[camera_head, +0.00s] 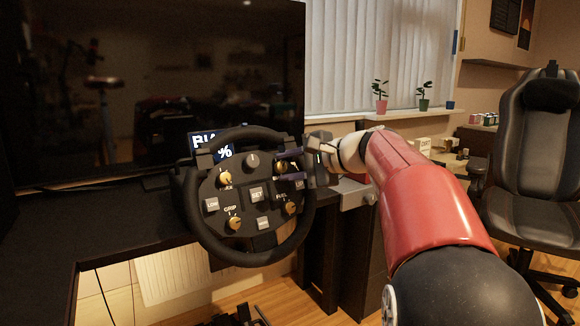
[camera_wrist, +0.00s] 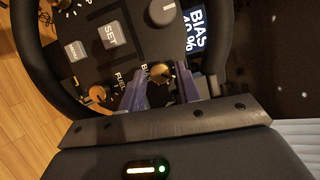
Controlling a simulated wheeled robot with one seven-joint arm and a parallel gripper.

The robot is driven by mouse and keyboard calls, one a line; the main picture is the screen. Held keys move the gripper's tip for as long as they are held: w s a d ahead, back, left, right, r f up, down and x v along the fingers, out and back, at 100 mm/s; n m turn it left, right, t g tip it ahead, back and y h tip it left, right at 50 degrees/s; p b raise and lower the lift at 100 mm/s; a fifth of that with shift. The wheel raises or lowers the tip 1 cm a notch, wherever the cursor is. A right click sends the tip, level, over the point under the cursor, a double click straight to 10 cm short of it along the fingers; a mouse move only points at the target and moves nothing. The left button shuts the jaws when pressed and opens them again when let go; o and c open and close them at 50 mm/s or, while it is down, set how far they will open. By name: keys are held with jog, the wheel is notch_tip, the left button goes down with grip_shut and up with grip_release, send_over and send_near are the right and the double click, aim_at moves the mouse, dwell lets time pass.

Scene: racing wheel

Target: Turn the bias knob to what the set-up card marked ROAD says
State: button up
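The bias knob (camera_head: 281,167) is a gold-coloured knob at the upper right of the black steering wheel (camera_head: 189,205). In the wrist view the bias knob (camera_wrist: 160,73) sits beside the word BIAS. My gripper (camera_wrist: 162,80) is open, with one purple finger on each side of the knob; I cannot tell whether they touch it. In the head view my gripper (camera_head: 287,168) reaches in from the right and partly hides the knob. The display (camera_wrist: 197,30) reads BIAS and what looks like 40 %, its first digit unclear. No card marked ROAD is legible.
Other wheel controls are close by: a grey top knob (camera_head: 252,160), the SET button (camera_head: 257,194), the GRIP knob (camera_head: 234,223) and the FUEL knob (camera_head: 290,208). A dark screen (camera_head: 150,90) stands behind. A pale card-like item (camera_head: 424,144) stands right of my arm.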

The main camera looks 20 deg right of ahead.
jog(key=v, duration=0.7)
jog(key=shift+s+d+r, duration=0.15)
jog(key=shift+s+d, duration=0.1)
jog(key=s+a+f+n+g+h, duration=0.3)
jog(key=s+a+f+n+g, duration=0.1)
jog(key=s+a+f, duration=0.6)
jog(key=s+f+n+g+h, duration=0.1)
jog(key=s+f+n+h, duration=0.4)
jog(key=s+f+n, duration=0.4)
jog(key=s+f, duration=0.7)
jog(key=shift+f+g+h+p, duration=0.25)
jog(key=shift+g+h+p, duration=0.1)
jog(key=shift+g+h, duration=0.05)
jog(key=shift+s+a, duration=0.1)
jog(key=shift+a, duration=0.05)
